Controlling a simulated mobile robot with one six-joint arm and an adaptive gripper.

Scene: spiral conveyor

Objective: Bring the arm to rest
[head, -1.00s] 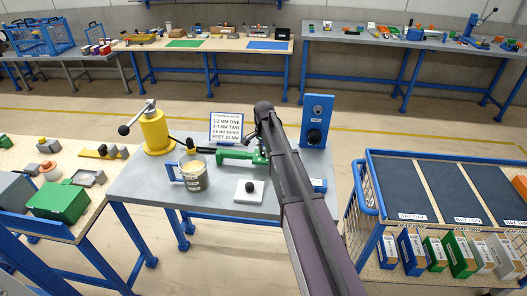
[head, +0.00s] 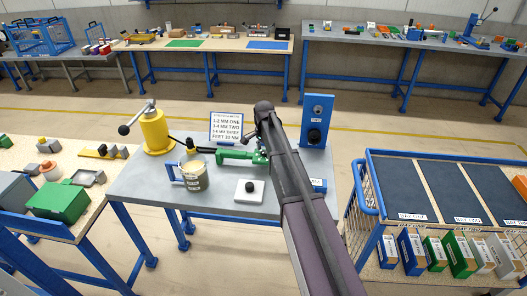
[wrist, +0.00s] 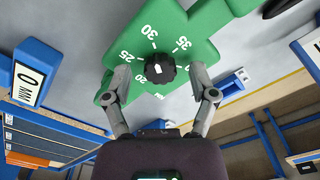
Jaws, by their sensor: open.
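My arm (head: 295,185) reaches forward over the grey bench, its upper joint standing above the bench's right half.
The grey bench (head: 140,187) also holds a yellow post with a lever (head: 156,132), a beige cup (head: 194,176), a white block with a black knob (head: 249,190), a sign (head: 226,128) and a blue upright panel (head: 316,121). A blue cart (head: 368,178) stands right.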

